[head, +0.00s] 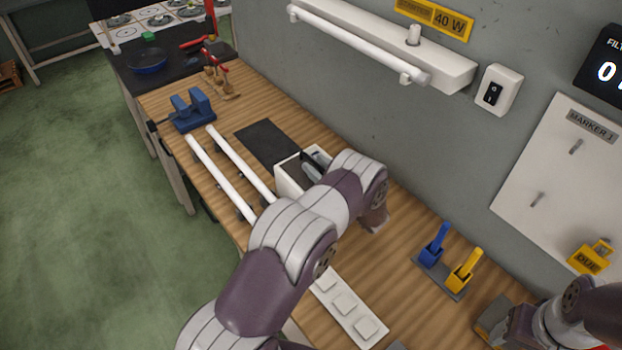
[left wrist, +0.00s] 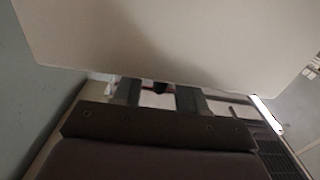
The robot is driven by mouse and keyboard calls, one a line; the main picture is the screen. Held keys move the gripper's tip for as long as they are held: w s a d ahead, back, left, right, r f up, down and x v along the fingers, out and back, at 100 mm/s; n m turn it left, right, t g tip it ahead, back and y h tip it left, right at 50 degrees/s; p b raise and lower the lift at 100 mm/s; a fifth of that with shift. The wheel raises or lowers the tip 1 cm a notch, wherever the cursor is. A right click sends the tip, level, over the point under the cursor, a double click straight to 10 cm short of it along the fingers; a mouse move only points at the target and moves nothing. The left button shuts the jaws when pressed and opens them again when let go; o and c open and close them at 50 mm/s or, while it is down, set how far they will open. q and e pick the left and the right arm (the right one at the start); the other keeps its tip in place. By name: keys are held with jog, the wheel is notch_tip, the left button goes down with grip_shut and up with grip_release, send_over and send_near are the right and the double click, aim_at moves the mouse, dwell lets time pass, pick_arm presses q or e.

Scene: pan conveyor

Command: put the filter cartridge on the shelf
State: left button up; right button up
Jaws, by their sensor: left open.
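I cannot pick out the filter cartridge with certainty. A white box-like thing (head: 289,181) with dark parts at its top stands on the bench, partly behind my left arm. My left gripper (left wrist: 160,97) is open in the left wrist view, with two dark fingers. A large pale surface (left wrist: 180,40) fills the space close above them; I cannot tell which thing it belongs to. I cannot identify the shelf.
Two white rails (head: 219,176), a blue fixture (head: 193,110) and a dark mat (head: 267,144) lie left of the box. Blue (head: 433,245) and yellow (head: 465,270) holders stand to the right. A lamp (head: 360,44) and marker board (head: 556,170) hang on the wall.

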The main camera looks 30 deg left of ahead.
pick_arm(q)
jog(key=shift+x, duration=0.9)
jog(key=shift+d, duration=0.2)
jog(key=shift+c, duration=0.3)
grip_shut()
